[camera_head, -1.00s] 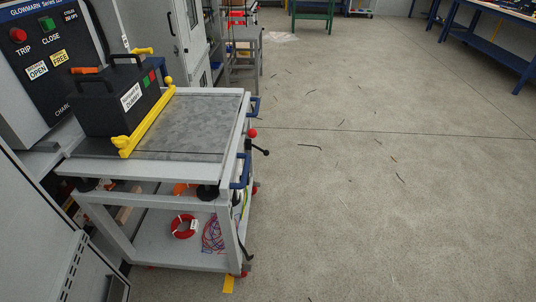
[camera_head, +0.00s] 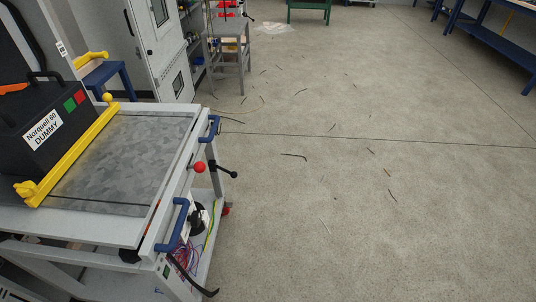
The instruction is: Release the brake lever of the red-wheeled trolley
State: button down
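The trolley (camera_head: 187,113) is a grey metal cart at the left of the head view. A red wheel (camera_head: 227,209) shows low at its far right corner. A curved black lever (camera_head: 190,278) sticks out low at the near right corner, its tip near the floor. A red ball knob (camera_head: 199,167) and a black lever with a ball end (camera_head: 223,170) are on the right side, below the top. No label shows which of these is the brake lever. My gripper is not in view.
A black box marked Norquell 60 DUMMY (camera_head: 62,125) sits on the trolley behind a yellow bar (camera_head: 75,150). Blue handles (camera_head: 173,226) stick out on the trolley's right side. The floor to the right is open, with scattered dark strips (camera_head: 294,155). A blue bench (camera_head: 500,45) stands far right.

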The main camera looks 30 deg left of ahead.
aim_at(233, 174)
jog(key=z, duration=0.05)
jog(key=i, duration=2)
jog(key=u, duration=0.95)
jog(key=i, duration=0.95)
jog(key=u, duration=1.5)
jog(key=i, duration=0.6)
jog(key=u, duration=0.45)
